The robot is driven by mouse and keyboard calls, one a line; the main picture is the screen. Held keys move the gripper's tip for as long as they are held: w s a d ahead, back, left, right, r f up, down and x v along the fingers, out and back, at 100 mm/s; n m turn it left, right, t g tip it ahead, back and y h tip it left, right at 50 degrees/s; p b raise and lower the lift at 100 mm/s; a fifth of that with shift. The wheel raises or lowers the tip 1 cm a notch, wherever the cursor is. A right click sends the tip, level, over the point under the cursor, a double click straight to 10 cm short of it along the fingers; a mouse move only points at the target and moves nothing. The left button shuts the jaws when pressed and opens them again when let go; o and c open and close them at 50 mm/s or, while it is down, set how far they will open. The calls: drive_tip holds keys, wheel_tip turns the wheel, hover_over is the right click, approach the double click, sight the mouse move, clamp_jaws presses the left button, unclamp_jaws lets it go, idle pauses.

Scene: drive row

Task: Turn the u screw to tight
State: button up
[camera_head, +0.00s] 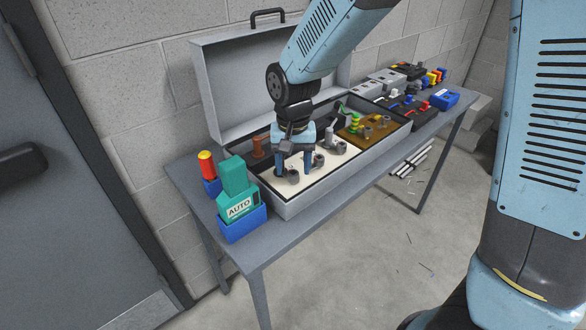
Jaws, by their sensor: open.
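An open grey metal case (290,211) on the table holds a cream panel (268,178) with several small dark round fittings in a row. My gripper (294,171) points down over the near left end of this panel. Its two blue fingers are apart, one on each side of a dark fitting (293,177). I cannot tell whether the fingers touch it. More fittings stand to the right, one close by (318,160) and one farther off (341,147). No marking is readable, so I cannot tell which one is the u screw or how tight it is.
The case's raised lid (222,85) stands behind my gripper. A green bottle marked AUTO (238,203) in a blue holder and a red-yellow item (207,164) stand at left. A brown panel (372,134) lies to the right, with crowded parts beyond. The table's front edge is narrow.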

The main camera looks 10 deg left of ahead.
sight(293, 175)
wheel_tip(293, 175, up, 12)
idle(0.4)
drive_tip(key=s+d+r+t, duration=0.1)
drive_tip(key=s+d+r, duration=0.15)
drive_tip(key=d, duration=0.55)
drive_tip(key=s+d+r+m+t+y, duration=0.1)
drive_tip(key=d+r, duration=0.2)
drive_tip(key=d, duration=0.5)
drive_tip(key=s+d+r+t, duration=0.1)
drive_tip(key=d+r+t, duration=0.15)
drive_tip(key=d, duration=0.55)
drive_tip(key=s+d+m+t+h, duration=0.1)
drive_tip(key=s+d, duration=0.5)
drive_tip(key=d, duration=0.1)
drive_tip(key=shift+s+d+r, duration=0.35)
drive_tip(key=shift+r, duration=0.05)
